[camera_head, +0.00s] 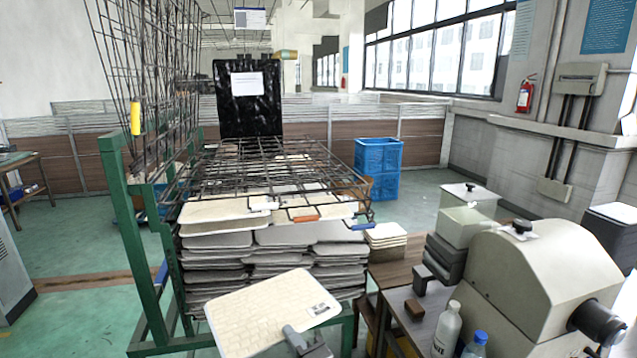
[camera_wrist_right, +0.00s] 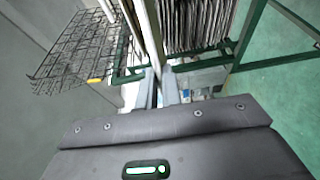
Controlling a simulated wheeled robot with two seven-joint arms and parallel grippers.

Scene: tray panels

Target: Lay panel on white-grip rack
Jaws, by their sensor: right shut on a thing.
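A cream panel (camera_head: 262,312) with a small dark label at its right corner is in the lower middle of the head view, in front of the stacked racks. My right gripper (camera_head: 297,338) is shut on its lower right edge. In the wrist view the panel (camera_wrist_right: 146,30) is seen edge-on between the fingers (camera_wrist_right: 158,88). The white grip (camera_head: 264,206) is at the front edge of a wire rack, above and behind the held panel. Pale panels (camera_head: 212,211) lie at the front near that grip. My left gripper is not in view.
An orange grip (camera_head: 305,219) and a blue grip (camera_head: 362,227) are on neighbouring racks. Tilted-up racks, one with a yellow grip (camera_head: 135,117), stand at the left by a green frame (camera_head: 130,220). Stacked panels (camera_head: 275,262) fill the space below. A machine (camera_head: 540,275) and bottles stand right.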

